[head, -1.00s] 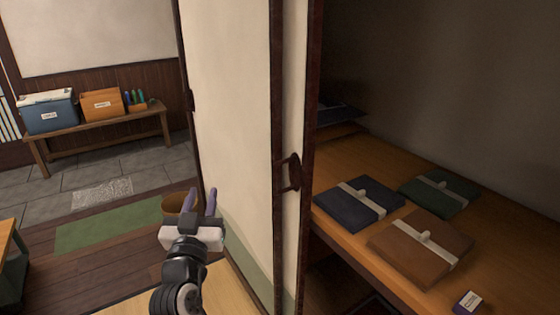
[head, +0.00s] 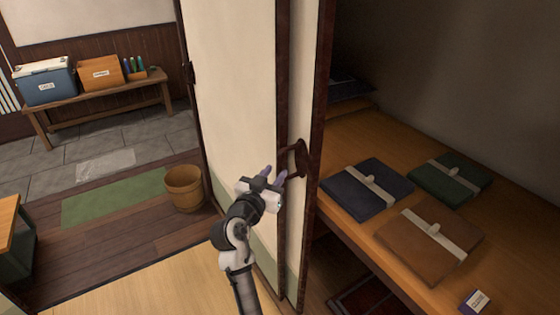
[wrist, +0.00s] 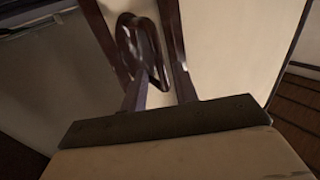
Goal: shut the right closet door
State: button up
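The right closet door (head: 307,90) is a cream panel with a dark frame, standing open, with the closet interior showing to its right. Its dark bow-shaped handle (head: 298,158) sticks out at mid-height. It also shows in the wrist view (wrist: 125,40). My gripper (head: 272,175) is just left of and slightly below the handle in the head view. Its two purple-grey fingers are apart, pointing toward the handle. In the wrist view, the fingers (wrist: 160,90) overlap the handle in the picture; I cannot tell whether they touch it.
Another cream panel (head: 230,90) stands left of the door. The closet shelf (head: 385,232) bears blue, green and brown folded bundles and a small box (head: 475,301). A wooden bucket (head: 184,188) stands on the floor at left. A bench (head: 100,100) with boxes is further back.

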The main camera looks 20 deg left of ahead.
aim_at(279, 167)
jog(key=shift+w+d+p, duration=0.15)
jog(key=shift+w+p, duration=0.3)
jog(key=shift+w, duration=1.7)
jog(key=shift+c, duration=0.3)
grip_shut()
